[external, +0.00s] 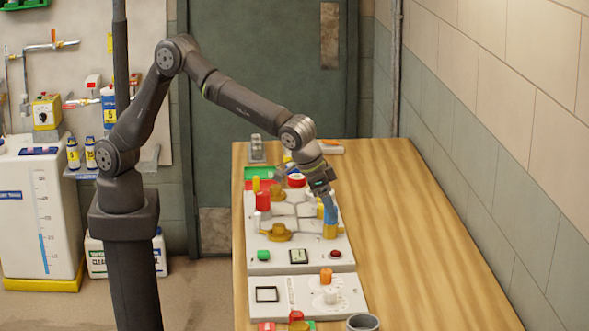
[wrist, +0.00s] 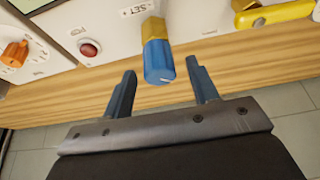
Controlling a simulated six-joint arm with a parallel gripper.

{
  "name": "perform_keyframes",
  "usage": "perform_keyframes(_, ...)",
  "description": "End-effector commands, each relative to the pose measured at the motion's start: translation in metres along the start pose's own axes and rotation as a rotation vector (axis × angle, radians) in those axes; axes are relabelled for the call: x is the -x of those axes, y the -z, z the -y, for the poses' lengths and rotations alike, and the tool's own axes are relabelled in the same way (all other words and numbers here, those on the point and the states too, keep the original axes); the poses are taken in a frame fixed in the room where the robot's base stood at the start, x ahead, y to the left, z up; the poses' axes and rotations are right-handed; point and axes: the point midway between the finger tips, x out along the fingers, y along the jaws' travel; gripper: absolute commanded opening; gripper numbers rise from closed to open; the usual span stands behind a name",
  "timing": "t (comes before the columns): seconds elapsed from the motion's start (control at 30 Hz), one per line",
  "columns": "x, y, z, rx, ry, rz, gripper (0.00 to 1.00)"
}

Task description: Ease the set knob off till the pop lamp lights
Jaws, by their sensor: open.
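The set knob (wrist: 158,62), a yellow body with a blue end and a white mark, sticks out from a pale panel under the printed word "SET". It also shows in the external view (external: 330,231). My gripper (wrist: 161,72) is open, its two blue fingers on either side of the knob's blue end, with a visible gap each side. A dark red round lamp (wrist: 88,48) sits left of the knob in the wrist view and looks unlit.
An orange knob (wrist: 15,53) is left of the lamp; a yellow lever (wrist: 275,17) is right of the set knob. The wooden bench (external: 430,240) is clear to the right.

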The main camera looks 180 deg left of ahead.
Motion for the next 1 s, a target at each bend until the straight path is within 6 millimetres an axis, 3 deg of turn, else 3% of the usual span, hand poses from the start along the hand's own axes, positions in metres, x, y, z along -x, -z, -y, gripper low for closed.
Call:
perform_keyframes(0.4,0.102,0.001,-0.001,0.000,-0.003,-0.004,0.54)
perform_keyframes(0.6,0.139,0.000,-0.001,0.000,-0.002,-0.002,0.54)
perform_keyframes(0.8,0.157,0.000,0.000,0.000,0.000,0.000,0.54)
perform_keyframes(1.0,0.159,0.000,0.000,0.000,0.000,0.000,0.54)
